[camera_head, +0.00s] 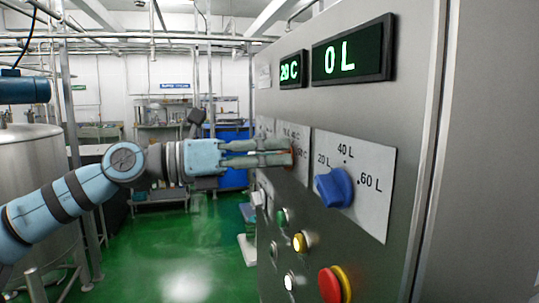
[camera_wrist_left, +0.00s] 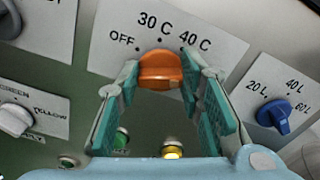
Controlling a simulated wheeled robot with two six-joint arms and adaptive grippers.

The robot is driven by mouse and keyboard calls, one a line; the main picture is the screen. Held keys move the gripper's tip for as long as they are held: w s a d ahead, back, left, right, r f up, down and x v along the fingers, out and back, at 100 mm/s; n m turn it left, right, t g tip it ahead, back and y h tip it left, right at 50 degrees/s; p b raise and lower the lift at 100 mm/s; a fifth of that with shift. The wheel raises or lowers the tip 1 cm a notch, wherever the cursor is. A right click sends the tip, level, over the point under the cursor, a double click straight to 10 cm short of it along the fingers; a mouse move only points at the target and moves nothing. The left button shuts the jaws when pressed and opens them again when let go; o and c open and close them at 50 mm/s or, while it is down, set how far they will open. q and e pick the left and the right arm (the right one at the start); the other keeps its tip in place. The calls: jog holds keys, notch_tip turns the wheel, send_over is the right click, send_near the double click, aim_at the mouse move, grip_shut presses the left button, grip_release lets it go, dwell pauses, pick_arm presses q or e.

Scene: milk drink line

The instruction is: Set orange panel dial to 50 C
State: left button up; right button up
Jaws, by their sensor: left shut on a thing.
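The orange dial (camera_wrist_left: 160,72) sits on a white label plate (camera_wrist_left: 225,48) reading OFF, 30 C and 40 C in the left wrist view. The 50 C mark is hidden there, and I cannot tell exactly where the dial points. In the head view, only a little of the orange dial (camera_head: 293,153) shows behind the fingers. My left gripper (camera_head: 286,152) is shut on the dial, one finger on each side. The temperature display (camera_head: 290,69) reads 20 C. My right gripper is not in view.
A blue dial (camera_head: 334,187) marked 20 L, 40 L and 60 L is close to the right. The volume display (camera_head: 351,51) reads 0 L. Below are green (camera_head: 281,216) and yellow (camera_head: 299,242) buttons and a red emergency button (camera_head: 331,284). A white knob (camera_wrist_left: 15,119) sits left.

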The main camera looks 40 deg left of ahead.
pick_arm(q)
jog(key=shift+d+f, duration=0.1)
jog(key=shift+f, duration=0.1)
jog(key=o, duration=1.2)
jog(key=shift+r, duration=0.1)
jog(key=shift+c, duration=0.2)
